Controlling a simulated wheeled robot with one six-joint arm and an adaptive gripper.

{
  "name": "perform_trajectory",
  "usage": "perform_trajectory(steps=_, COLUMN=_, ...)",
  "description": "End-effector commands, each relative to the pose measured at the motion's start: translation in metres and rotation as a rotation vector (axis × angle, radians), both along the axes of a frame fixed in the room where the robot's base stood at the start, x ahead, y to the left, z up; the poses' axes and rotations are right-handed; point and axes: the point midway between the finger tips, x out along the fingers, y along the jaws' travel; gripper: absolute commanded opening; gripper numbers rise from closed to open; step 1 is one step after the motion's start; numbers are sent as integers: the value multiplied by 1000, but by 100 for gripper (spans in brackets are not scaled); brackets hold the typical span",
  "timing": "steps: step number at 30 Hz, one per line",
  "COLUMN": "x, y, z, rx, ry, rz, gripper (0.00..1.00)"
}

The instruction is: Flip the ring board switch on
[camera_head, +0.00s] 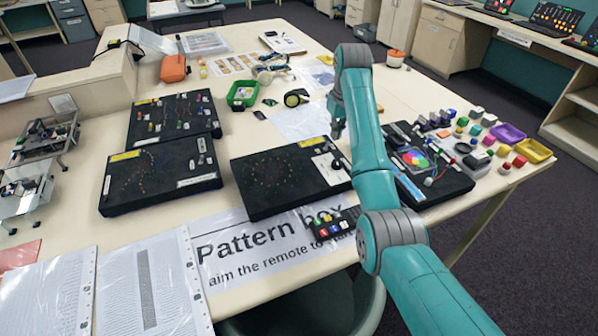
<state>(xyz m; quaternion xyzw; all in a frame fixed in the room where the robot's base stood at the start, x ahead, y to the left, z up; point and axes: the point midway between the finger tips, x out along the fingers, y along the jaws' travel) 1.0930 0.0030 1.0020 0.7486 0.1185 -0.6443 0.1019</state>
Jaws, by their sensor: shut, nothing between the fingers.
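The ring board (246,199) is a black board with a ring of small coloured dots, lying in the middle of the table. White labels and small parts sit along its right side, and my arm partly covers its right edge. The switch is too small to make out for certain. My gripper (337,133) is shut and empty, pointing down, and appears above the board's far right corner. I cannot tell its height above the board, or whether it touches anything.
Two more black boards (146,190) lie to the left. A board with a coloured disc (460,186) lies right, behind my arm. A remote (330,226) lies on the "Pattern box" sheet (225,262) in front. A green tray (242,83) and several small blocks stand farther back and right.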

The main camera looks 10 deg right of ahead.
Motion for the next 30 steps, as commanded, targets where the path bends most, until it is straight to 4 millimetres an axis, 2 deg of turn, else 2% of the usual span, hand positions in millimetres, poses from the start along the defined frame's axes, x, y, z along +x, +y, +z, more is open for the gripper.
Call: perform_trajectory(steps=30, x=0, y=0, z=-27, rx=0, ry=0, rz=0, gripper=0)
